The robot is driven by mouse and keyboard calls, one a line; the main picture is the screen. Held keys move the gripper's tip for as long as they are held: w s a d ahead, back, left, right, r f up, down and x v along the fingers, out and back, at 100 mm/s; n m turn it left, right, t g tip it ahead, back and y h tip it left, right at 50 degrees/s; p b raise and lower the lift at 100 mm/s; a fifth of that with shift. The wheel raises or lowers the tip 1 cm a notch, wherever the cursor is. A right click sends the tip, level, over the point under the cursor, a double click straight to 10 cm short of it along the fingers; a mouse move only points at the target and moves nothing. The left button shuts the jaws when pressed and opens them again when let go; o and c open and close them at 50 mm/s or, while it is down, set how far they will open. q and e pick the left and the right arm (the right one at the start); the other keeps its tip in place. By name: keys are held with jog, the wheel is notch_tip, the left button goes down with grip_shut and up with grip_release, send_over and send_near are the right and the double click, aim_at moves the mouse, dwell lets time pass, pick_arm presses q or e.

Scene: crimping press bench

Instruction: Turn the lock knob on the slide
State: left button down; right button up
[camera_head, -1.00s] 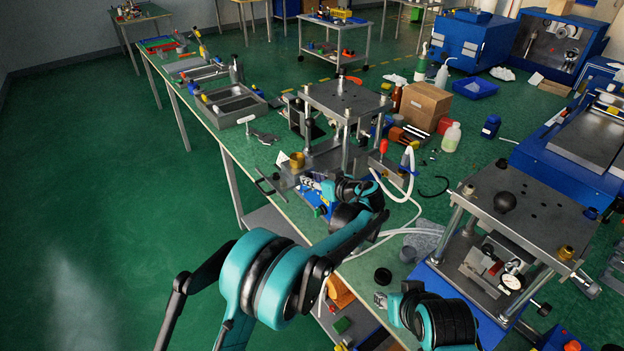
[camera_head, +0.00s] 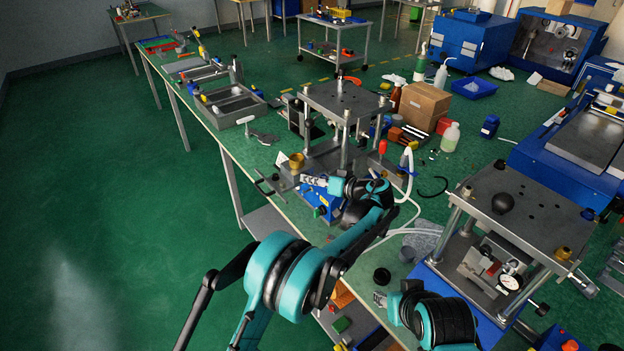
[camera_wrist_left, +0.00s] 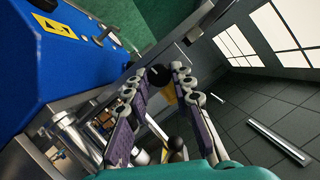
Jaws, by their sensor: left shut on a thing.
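My left gripper (camera_head: 312,181) reaches the front of the press with the grey top plate (camera_head: 345,100), beside the blue unit (camera_head: 323,203). In the left wrist view its two segmented fingers (camera_wrist_left: 160,88) stand on either side of a round black knob (camera_wrist_left: 160,75), and the gripper is shut on it. A brass-yellow part shows just behind the knob. The slide is mostly hidden by the fingers and arm. My right gripper (camera_head: 381,298) hangs near the bench's front edge, away from the press; its finger gap is too small to read.
A brass cup-like part (camera_head: 296,160) stands just behind my left fingers. A white hose (camera_head: 409,180) curves right of the press. A second press (camera_head: 515,215) stands at the right. A black round piece (camera_head: 382,276) lies near my right gripper.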

pick_arm(q)
jog(key=shift+m+y, duration=0.3)
jog(key=shift+m, duration=0.1)
jog(key=c, duration=1.3)
grip_release()
jog(key=shift+d, duration=0.1)
jog(key=v, duration=1.2)
jog(key=shift+f, duration=0.1)
